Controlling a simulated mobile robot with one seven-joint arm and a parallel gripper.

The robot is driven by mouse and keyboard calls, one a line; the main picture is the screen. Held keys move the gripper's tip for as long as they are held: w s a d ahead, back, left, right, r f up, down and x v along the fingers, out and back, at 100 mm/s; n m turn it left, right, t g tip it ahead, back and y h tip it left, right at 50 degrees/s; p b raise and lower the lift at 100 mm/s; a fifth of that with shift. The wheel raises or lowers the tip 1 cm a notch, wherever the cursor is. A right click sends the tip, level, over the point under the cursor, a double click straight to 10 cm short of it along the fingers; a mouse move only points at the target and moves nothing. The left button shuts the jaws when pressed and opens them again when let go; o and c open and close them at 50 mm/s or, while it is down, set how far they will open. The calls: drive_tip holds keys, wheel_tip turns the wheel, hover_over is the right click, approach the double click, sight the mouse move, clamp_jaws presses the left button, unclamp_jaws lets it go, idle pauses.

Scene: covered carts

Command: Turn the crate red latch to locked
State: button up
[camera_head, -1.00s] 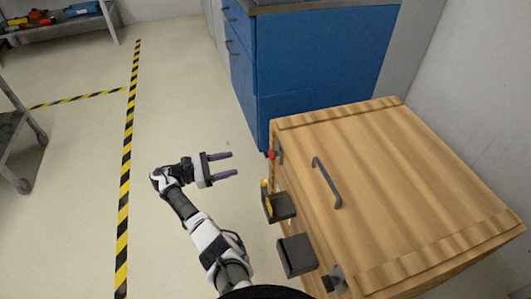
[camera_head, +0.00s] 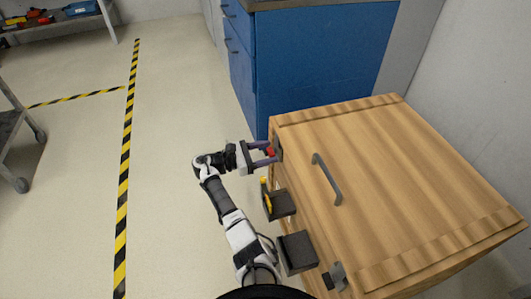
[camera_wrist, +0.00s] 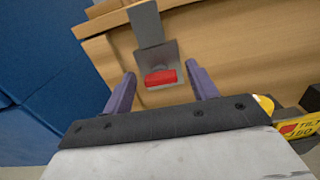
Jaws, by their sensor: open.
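The wooden crate (camera_head: 400,170) stands at the right in the head view, and its front face fills much of the wrist view (camera_wrist: 235,45). The red latch (camera_wrist: 160,77) sits on a grey metal plate near the crate's upper edge. It shows as a small red knob (camera_head: 271,152) at the crate's far left corner in the head view. My gripper (camera_head: 267,153) is open, with its two purple fingers on either side of the red latch. In the wrist view the fingers (camera_wrist: 162,88) stand apart from the latch, with visible gaps.
A black box-like fitting with a yellow part (camera_head: 280,205) and another black fitting (camera_head: 297,253) project from the crate's front. A blue cabinet (camera_head: 310,60) stands behind the crate.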

drive_tip(key=c, duration=1)
drive_tip(key=shift+m, duration=0.4)
drive_tip(key=shift+s+d+f+m+b, duration=0.15)
drive_tip(key=shift+m+b, duration=0.45)
drive_tip(key=shift+m, duration=3.3)
drive_tip(key=shift+s+a+f+m+b, duration=0.1)
drive_tip(key=shift+m+b, duration=0.5)
drive_tip(key=shift+m, duration=3.3)
